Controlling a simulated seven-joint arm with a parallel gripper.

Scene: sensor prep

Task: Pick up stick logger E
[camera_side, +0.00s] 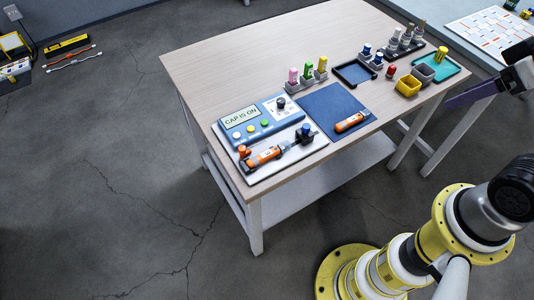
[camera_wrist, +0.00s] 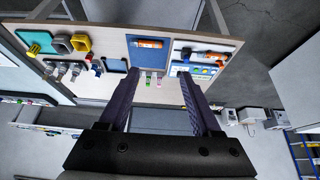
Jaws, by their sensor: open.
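No letter E is readable, so I cannot tell which item is stick logger E. An orange stick-shaped device (camera_side: 351,122) with a white label lies on the blue mat (camera_side: 328,103); it also shows in the wrist view (camera_wrist: 149,43). A second orange device (camera_side: 265,157) lies on the white board at the table's front left. Pink (camera_side: 293,75), green (camera_side: 308,70) and yellow (camera_side: 322,64) upright pieces stand in grey holders. My gripper (camera_wrist: 160,72) is open and empty, its purple fingers apart, held away from the table. In the side view it is partly cut off at the right edge.
A blue console (camera_side: 262,118) reading "CAP IS ON" sits on the white board. A dark tray (camera_side: 355,73), yellow bin (camera_side: 408,86), grey bin (camera_side: 423,73), teal tray (camera_side: 446,68) and several small bottles (camera_side: 405,38) occupy the back right. The table's back left is bare.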

